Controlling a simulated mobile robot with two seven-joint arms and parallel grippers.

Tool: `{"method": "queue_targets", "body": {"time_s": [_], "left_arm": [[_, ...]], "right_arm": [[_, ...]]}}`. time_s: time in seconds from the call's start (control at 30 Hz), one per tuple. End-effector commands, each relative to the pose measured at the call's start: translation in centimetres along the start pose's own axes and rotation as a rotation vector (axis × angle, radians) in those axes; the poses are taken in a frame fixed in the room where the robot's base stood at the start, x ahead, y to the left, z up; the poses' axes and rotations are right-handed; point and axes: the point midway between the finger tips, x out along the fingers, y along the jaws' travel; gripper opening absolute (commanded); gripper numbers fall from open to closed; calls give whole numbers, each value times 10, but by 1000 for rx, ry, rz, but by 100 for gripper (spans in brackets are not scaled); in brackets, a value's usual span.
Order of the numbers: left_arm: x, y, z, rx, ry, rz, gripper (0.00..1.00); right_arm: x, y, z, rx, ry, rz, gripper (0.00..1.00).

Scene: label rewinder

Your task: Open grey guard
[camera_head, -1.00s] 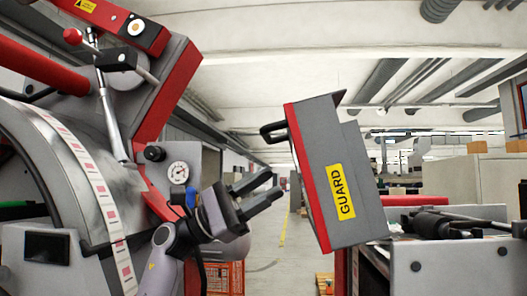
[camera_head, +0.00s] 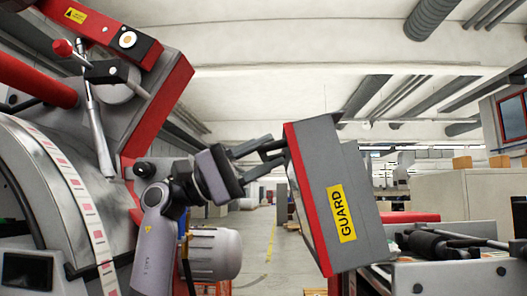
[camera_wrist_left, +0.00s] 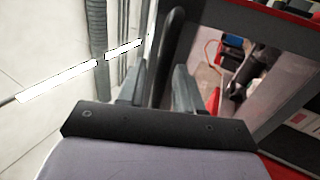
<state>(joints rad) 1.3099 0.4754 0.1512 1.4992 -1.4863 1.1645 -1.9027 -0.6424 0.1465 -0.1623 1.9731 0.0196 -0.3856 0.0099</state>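The grey guard (camera_head: 336,190) is a grey box-like cover with a red edge and a yellow GUARD label. It stands tilted at the right of the rewinder in the head view. Its black handle (camera_wrist_left: 171,45) sticks out to the left, and in the wrist view it runs down between the two fingers. My left gripper (camera_head: 266,152) is at the handle with its fingers apart, one on each side; a gap shows beside the handle, so it is not closed on it. The left gripper also shows in the wrist view (camera_wrist_left: 160,88). My right gripper is not in view.
The rewinder's large round drum with a label strip (camera_head: 75,190) and a red-edged arm (camera_head: 160,100) stand close at the left. A machine bed with black rollers (camera_head: 445,243) lies at the right. An open aisle runs behind, between them.

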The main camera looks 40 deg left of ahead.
Motion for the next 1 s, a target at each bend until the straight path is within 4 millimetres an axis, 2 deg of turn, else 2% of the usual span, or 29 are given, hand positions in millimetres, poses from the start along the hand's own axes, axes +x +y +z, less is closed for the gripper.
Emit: {"method": "queue_targets", "body": {"time_s": [0.23, 0.27, 0.3, 0.37, 0.63, 0.87, 1.0], "left_arm": [[2, 0, 0, -1, 0, 0, 35], [2, 0, 0, -1, 0, 0, 32], [2, 0, 0, -1, 0, 0, 19], [2, 0, 0, -1, 0, 0, 0], [6, 3, 0, 0, 0, -14, 0], [26, 13, 0, 0, 0, -93, 0], [40, 16, 0, -1, 0, -118, 0]], "right_arm": [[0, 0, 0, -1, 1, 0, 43], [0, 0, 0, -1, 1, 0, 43], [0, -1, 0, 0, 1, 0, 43], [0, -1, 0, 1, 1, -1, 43], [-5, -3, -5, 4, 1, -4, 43], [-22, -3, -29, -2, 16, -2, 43], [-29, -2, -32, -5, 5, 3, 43]]}}
